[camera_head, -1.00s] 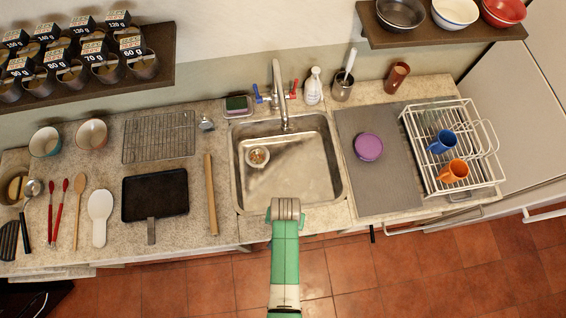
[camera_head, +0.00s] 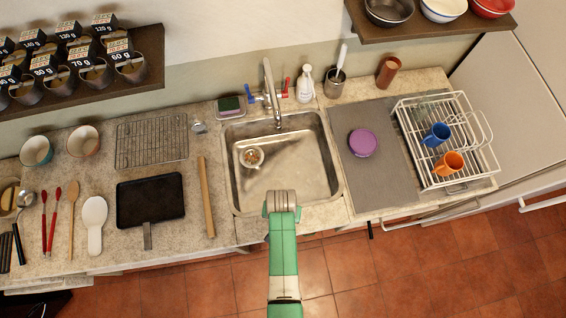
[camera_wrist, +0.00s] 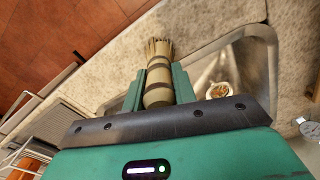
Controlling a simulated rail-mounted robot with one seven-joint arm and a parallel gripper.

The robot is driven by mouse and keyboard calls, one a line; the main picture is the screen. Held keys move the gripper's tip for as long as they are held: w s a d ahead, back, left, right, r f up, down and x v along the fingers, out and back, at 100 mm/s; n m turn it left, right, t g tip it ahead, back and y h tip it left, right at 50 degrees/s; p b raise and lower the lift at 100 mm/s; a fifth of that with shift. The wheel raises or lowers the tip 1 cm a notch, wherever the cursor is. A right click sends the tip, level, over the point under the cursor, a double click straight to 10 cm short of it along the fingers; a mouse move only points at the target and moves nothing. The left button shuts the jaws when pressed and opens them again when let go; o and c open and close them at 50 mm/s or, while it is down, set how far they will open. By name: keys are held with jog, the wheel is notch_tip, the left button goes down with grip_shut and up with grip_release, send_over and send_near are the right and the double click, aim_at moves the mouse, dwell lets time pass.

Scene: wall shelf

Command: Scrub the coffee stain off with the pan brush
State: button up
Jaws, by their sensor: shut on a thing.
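The pan brush (camera_wrist: 159,85) shows in the wrist view, with straw bristles and dark bands around its body. My gripper (camera_wrist: 158,88) is shut on it, with a green finger on each side and the bristles pointing away from the wrist. In the head view my gripper (camera_head: 282,203) is at the front edge of the sink, and the brush is hidden there. I cannot make out a clear coffee stain in either view.
The steel sink (camera_head: 325,185) holds a strainer (camera_head: 251,157) and has a faucet (camera_head: 270,85) behind it. A grey mat (camera_head: 385,185) with a purple lid (camera_head: 362,143) and a dish rack (camera_head: 487,178) are right. A rolling pin (camera_head: 206,197) and black pan (camera_head: 150,200) are left.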

jog(key=shift+w+a, duration=0.1)
jog(key=shift+a, duration=0.35)
jog(key=shift+s+d+r+p, duration=0.1)
jog(key=shift+s+r+p, duration=0.2)
jog(key=shift+r, duration=0.75)
jog(key=shift+s+r+p, duration=0.15)
jog(key=shift+s+r, duration=0.15)
jog(key=shift+r, duration=0.75)
jog(key=w+r+n, duration=0.1)
jog(key=w+r, duration=0.2)
jog(key=r, duration=0.6)
jog(key=w+r+n, duration=0.1)
jog(key=w+r, duration=0.3)
jog(key=r, duration=0.6)
jog(key=shift+r, duration=0.3)
jog(key=shift+f, duration=0.1)
